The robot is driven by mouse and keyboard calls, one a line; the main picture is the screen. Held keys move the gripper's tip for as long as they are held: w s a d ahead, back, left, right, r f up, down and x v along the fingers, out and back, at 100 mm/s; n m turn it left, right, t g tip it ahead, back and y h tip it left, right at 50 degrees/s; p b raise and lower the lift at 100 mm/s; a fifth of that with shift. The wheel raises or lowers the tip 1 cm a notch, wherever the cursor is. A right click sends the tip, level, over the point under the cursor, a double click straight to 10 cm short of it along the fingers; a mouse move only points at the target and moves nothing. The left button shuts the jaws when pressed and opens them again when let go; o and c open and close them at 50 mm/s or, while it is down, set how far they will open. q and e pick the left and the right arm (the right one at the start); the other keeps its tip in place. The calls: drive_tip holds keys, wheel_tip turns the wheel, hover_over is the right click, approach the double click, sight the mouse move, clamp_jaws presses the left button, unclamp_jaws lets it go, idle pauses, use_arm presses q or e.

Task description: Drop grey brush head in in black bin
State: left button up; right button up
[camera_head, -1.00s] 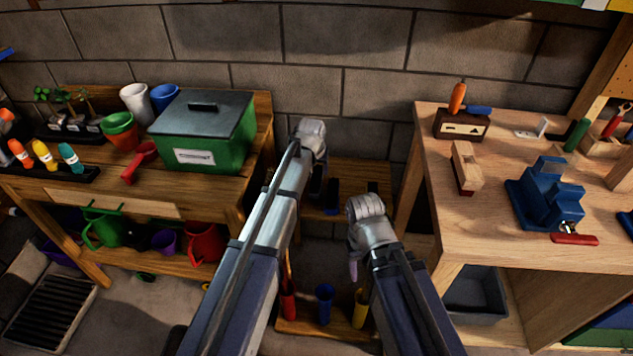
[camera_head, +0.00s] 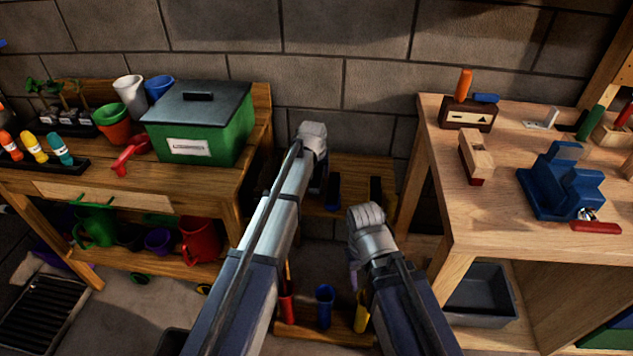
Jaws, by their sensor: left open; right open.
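My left gripper (camera_head: 313,142) is held out over the gap between the two benches, seen from behind. My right gripper (camera_head: 366,222) is lower and closer, in the same gap. Both are open and nothing shows in them, though their wrists partly hide the fingers. I cannot make out a grey brush head. A dark grey bin (camera_head: 482,318) sits on the lower shelf of the right bench. A black container edge (camera_head: 172,342) shows at the bottom, left of my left arm. I cannot tell which is the black bin.
The left bench (camera_head: 110,200) holds a green compost box (camera_head: 198,122), pots and bottles. The right workbench (camera_head: 480,225) holds a blue vise (camera_head: 562,182) and wooden tools. A low rack (camera_head: 300,330) with coloured cups stands between them. A dark floor grate (camera_head: 45,312) lies at left.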

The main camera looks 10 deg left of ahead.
use_arm(q)
drive_tip(key=shift+f, duration=0.15)
idle(0.6)
clamp_jaws()
idle(0.5)
